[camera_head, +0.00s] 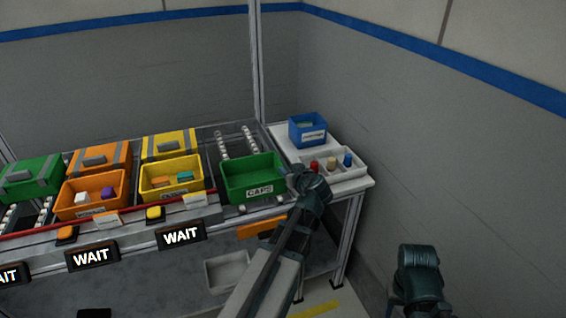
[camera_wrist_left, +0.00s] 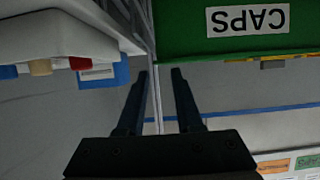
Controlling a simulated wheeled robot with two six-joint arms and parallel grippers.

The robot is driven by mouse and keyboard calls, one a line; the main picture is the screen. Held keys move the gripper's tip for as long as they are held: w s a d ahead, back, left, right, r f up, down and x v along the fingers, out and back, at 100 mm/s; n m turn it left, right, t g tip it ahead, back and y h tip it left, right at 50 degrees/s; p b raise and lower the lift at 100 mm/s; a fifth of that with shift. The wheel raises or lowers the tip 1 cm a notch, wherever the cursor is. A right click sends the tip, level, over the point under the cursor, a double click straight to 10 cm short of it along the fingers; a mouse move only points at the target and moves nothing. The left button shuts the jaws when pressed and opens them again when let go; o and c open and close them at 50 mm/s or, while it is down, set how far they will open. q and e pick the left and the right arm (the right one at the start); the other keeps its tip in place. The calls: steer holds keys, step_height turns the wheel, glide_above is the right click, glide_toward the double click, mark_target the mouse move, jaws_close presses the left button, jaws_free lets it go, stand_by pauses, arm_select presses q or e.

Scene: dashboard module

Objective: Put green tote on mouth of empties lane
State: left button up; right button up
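The green tote (camera_head: 252,190) labelled CAPS sits at the front end of a roller lane (camera_head: 237,143), between the yellow bins and the white side table. It looks empty from the part of its inside that shows. In the left wrist view the tote (camera_wrist_left: 270,42) is at upper right, its label upside down. My left gripper (camera_head: 300,178) is at the tote's right side, by the table edge. In the wrist view the left gripper's fingers (camera_wrist_left: 160,72) stand apart with nothing visible between them; contact with the tote cannot be told. My right gripper (camera_head: 418,258) is low at right, away from the tote.
The white side table (camera_head: 358,182) holds a blue bin (camera_head: 307,130) and a divided tray (camera_head: 345,172) with small coloured pieces. Open yellow (camera_head: 172,190) and orange (camera_head: 90,205) bins stand left of the tote. WAIT displays (camera_head: 181,236) line the rack front. A grey wall closes the right.

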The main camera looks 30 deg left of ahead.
arm_select(q)
steer(key=p+v, duration=0.1)
steer(key=v, duration=0.3)
steer(key=shift+s+d, duration=0.1)
steer(key=s+d+f+m+g+h, duration=0.3)
steer(key=s+d, duration=0.3)
steer(key=d, duration=0.3)
steer(key=s+d+f+m+g+h, duration=0.3)
steer(key=s+d+f+m, duration=0.3)
steer(key=d, duration=0.4)
steer(key=s+d+f+m+g+h, duration=0.2)
steer(key=s+d+f+m+h, duration=0.1)
steer(key=s+d, duration=0.5)
steer(key=shift+d+f+m+g, duration=0.4)
steer(key=shift+d+f+m, duration=0.3)
steer(key=shift+d+m, duration=0.15)
steer(key=shift+s, duration=0.1)
